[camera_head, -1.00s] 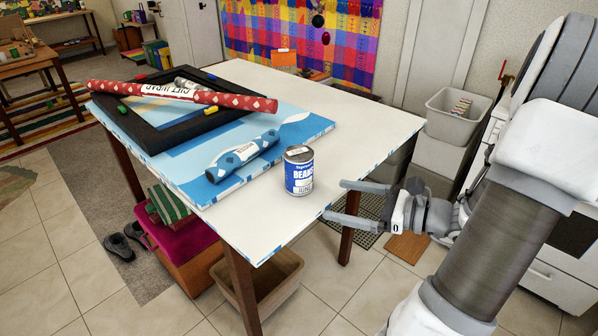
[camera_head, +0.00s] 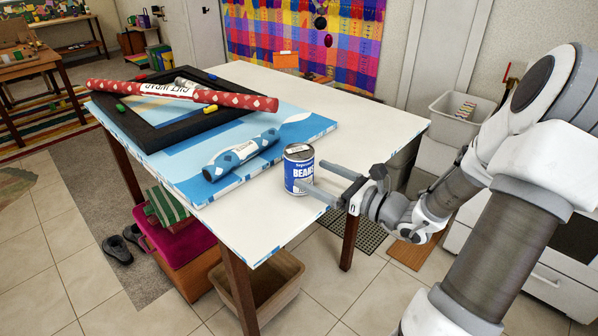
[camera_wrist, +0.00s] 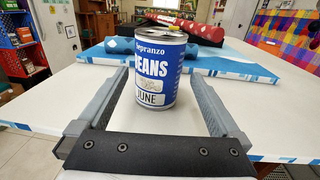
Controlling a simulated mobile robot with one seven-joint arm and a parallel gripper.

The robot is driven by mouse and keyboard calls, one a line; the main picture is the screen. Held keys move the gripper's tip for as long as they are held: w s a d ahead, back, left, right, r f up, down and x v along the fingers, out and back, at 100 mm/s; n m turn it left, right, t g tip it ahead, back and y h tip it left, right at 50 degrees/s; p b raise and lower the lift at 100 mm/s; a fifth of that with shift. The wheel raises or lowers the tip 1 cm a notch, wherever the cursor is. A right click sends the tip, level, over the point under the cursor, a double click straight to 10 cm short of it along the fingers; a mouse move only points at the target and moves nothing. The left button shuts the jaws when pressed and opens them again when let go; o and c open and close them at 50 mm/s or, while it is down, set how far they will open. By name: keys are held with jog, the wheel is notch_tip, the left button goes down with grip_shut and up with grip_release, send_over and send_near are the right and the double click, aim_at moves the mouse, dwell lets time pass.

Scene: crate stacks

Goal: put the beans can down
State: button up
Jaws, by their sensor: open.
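The beans can (camera_head: 299,169), blue with a bare metal top, stands upright on the white table (camera_head: 375,122) near its front right edge. My gripper (camera_head: 324,180) is open, with its fingers reaching in from the right at the can. In the wrist view the beans can (camera_wrist: 159,66) stands between and just beyond the two open fingers (camera_wrist: 160,88), with a gap visible on each side. The lower part of the can is partly covered by a finger in the head view.
A blue gift-wrap roll (camera_head: 241,154) lies left of the can on a blue and white board (camera_head: 310,127). A black frame (camera_head: 150,130) and a red gift-wrap roll (camera_head: 180,95) lie farther back. The table's right side is clear.

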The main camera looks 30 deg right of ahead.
aim_at(299, 169)
jog(key=shift+b+x, duration=0.65)
jog(key=shift+x, duration=2.15)
jog(key=shift+s+a+f, duration=0.1)
jog(key=shift+f, duration=0.1)
jog(key=shift+c, duration=0.2)
grip_shut()
